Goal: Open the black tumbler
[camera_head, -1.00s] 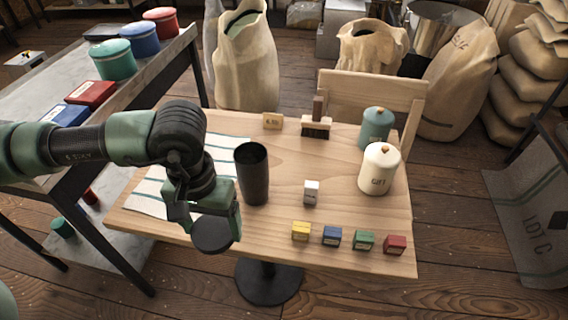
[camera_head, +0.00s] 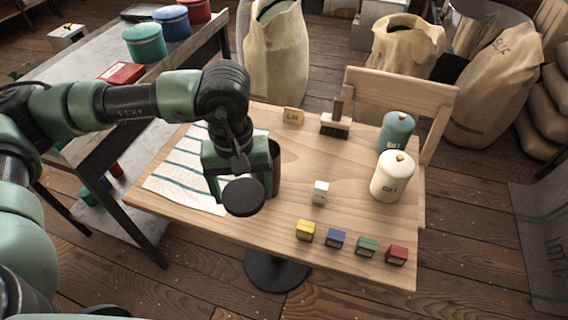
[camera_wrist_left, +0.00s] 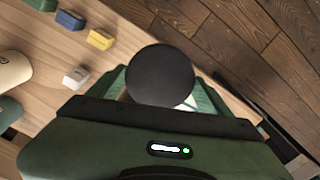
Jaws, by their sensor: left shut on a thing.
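My left gripper (camera_head: 241,182) is shut on a round black lid (camera_head: 243,197), held above the table's front left part. In the left wrist view the lid (camera_wrist_left: 160,76) appears as a dark disc between the fingers. The black tumbler (camera_head: 276,152) is mostly hidden behind my left gripper, with only a dark strip showing at its right side. Its mouth is hidden now; the earlier head view shows it upright, without a lid. I cannot tell if gripper and tumbler touch. My right gripper is not in view.
On the wooden table (camera_head: 260,226) are a striped cloth (camera_head: 180,178), a small white block (camera_head: 320,192), several coloured boxes along the front edge, a cream canister (camera_head: 391,178), a teal canister (camera_head: 396,131) and a brush (camera_head: 336,122). A chair stands behind.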

